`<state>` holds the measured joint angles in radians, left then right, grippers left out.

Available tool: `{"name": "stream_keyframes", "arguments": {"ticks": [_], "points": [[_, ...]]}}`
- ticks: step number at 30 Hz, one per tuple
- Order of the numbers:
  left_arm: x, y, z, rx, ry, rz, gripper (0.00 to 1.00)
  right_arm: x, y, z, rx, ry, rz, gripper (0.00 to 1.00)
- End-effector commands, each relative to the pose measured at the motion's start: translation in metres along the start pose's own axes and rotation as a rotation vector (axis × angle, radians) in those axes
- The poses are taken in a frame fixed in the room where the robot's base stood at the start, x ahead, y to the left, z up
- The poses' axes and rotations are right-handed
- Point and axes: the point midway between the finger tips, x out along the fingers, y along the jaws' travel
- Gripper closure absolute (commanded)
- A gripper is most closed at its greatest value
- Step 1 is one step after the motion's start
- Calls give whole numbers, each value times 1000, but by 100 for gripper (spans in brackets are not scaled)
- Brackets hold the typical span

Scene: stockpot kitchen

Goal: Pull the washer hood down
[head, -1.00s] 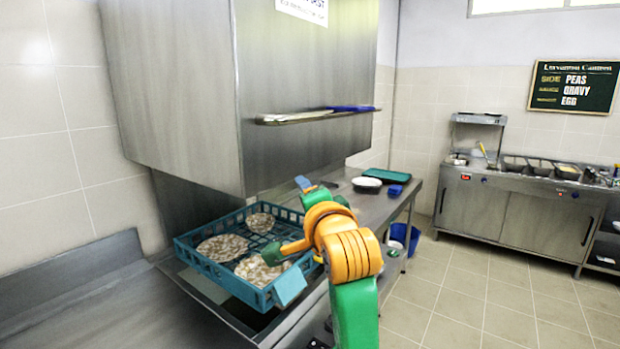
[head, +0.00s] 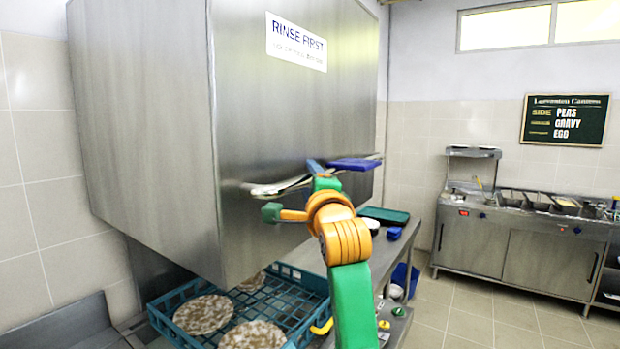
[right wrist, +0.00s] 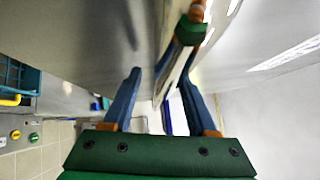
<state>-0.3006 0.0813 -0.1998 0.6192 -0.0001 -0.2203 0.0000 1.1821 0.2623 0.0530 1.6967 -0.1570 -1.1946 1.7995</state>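The steel washer hood (head: 150,110) is raised, with a gap between its lower edge and the blue basket (head: 165,325). A bar handle (head: 272,187) runs across its front, with a blue part (head: 356,164) towards the far end. My right gripper (head: 316,168) is at the handle's height, beside its middle, in the head view. In the right wrist view its two blue fingers (right wrist: 161,82) are spread apart, with part of the handle showing between and beyond them. Contact cannot be told. My left gripper is not clearly visible.
A steel counter with a dark green tray (head: 385,214) runs behind my right arm. The tiled floor (head: 465,310) on the right is clear, up to a far serving counter (head: 510,245).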

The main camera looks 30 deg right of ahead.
Motion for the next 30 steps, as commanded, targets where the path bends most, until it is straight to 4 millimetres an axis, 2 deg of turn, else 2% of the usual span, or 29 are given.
{"name": "stream_keyframes", "arguments": {"ticks": [1, 6, 30], "points": [[0, 0, -1, 0, 2, 0, 50, 0, 0, 0, 0, 0, 0, 57], [0, 0, -2, 0, 3, 0, 50, 0, 0, 0, 0, -1, 0, 100], [0, 1, -1, -1, 3, 2, 50, 0, 0, 0, 0, -1, -1, 100]]}}
